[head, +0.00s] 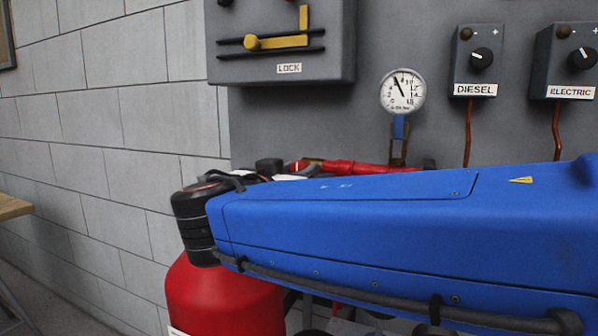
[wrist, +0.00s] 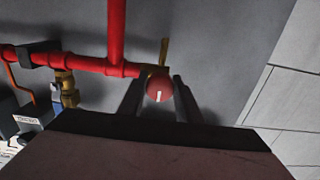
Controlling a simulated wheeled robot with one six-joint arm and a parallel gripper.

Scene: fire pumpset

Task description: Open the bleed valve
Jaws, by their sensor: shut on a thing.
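In the wrist view, a round red knob (wrist: 159,90) with a small white mark sits at the right end of the red pipe (wrist: 92,64); it appears to be the bleed valve's. A thin brass-coloured lever or stem (wrist: 165,50) rises behind it. My gripper (wrist: 158,82) has one dark finger on each side of the knob and is shut on it. In the head view my blue arm hides the knob and the gripper. Part of the red pipe (head: 365,168) shows above the arm.
A pressure gauge (head: 402,92) is on the grey panel, needle left of upright. The DIESEL box (head: 475,62) and ELECTRIC box (head: 566,62) are at right. A LOCK box (head: 282,62) with a yellow lever is above. A red tank (head: 222,298) stands below my arm.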

